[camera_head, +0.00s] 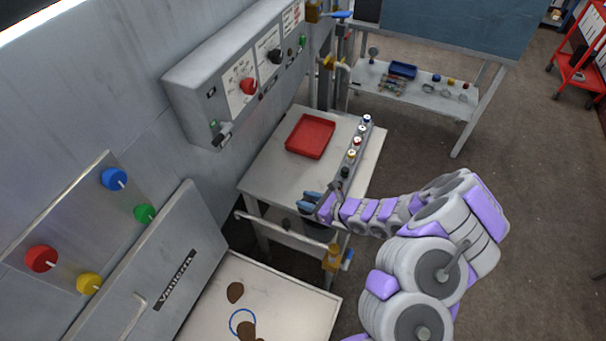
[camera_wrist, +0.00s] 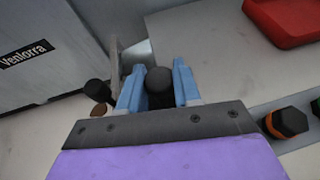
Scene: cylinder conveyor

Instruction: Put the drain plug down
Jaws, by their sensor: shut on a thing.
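My gripper (camera_wrist: 158,83) shows its two blue fingers on either side of a black round-topped piece, which I take to be the drain plug (camera_wrist: 158,82). The fingers are shut on it. In the head view, my gripper (camera_head: 311,202) is over the front edge of the white table (camera_head: 270,178), and the plug cannot be made out there. The plug's lower end is hidden by the gripper body in the wrist view.
A red tray (camera_head: 311,136) lies on the table. A grey strip (camera_head: 348,175) along its right side carries several coloured caps. A rail (camera_head: 290,230) runs along the front. A white surface (camera_head: 290,300) with brown patches and a blue ring lies below. Table left of my gripper is bare.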

